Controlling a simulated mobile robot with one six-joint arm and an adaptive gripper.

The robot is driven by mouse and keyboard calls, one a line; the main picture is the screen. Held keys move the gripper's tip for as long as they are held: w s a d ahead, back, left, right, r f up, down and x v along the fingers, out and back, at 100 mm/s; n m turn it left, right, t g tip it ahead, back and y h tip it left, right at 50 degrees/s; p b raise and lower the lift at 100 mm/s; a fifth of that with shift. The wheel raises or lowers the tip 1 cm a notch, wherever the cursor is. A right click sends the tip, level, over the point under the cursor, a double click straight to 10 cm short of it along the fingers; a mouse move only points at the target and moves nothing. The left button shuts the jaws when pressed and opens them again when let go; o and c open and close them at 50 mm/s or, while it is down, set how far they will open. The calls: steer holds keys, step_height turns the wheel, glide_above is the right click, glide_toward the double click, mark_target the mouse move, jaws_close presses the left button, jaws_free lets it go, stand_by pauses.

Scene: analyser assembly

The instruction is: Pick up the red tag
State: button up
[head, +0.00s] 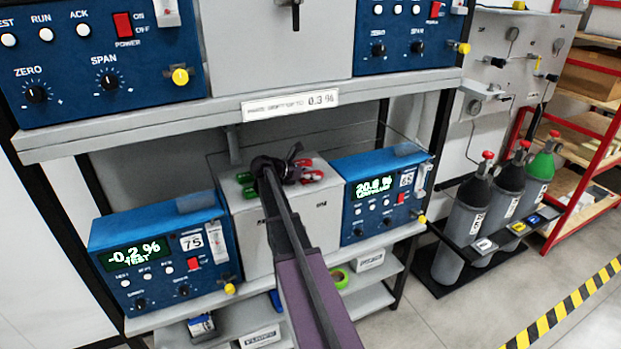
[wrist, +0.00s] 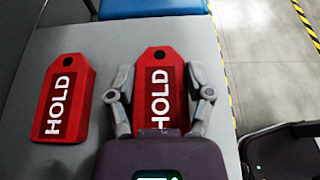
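Two red tags marked HOLD lie on the top of a grey box. In the wrist view one red tag (wrist: 160,85) lies between the fingers of my gripper (wrist: 160,77), and the other red tag (wrist: 65,100) lies apart to the left. The fingertips are close along both sides of the tag between them; I cannot tell whether they press on it. Its lower end is hidden behind the gripper body. In the head view my gripper (head: 285,164) is over the grey box (head: 315,225), with red (head: 312,176) showing beside it.
Green tags (head: 245,177) lie on the box's left side. Blue analysers stand on both sides, one at left (head: 160,225) and one at right (head: 385,165). A shelf (head: 200,120) runs above and behind. Gas cylinders (head: 470,215) stand at the right.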

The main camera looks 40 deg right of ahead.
steer(key=shift+c, duration=1.3)
steer(key=shift+r, duration=0.2)
step_height(320, 180, up, 4)
steer(key=p, duration=0.4)
steer(key=shift+a+f, duration=0.1)
steer(key=s+a+p, duration=0.1)
steer(key=s, duration=1.5)
steer(key=shift+a+r, duration=0.3)
steer(key=shift+r, duration=0.1)
steer(key=shift+w, duration=0.1)
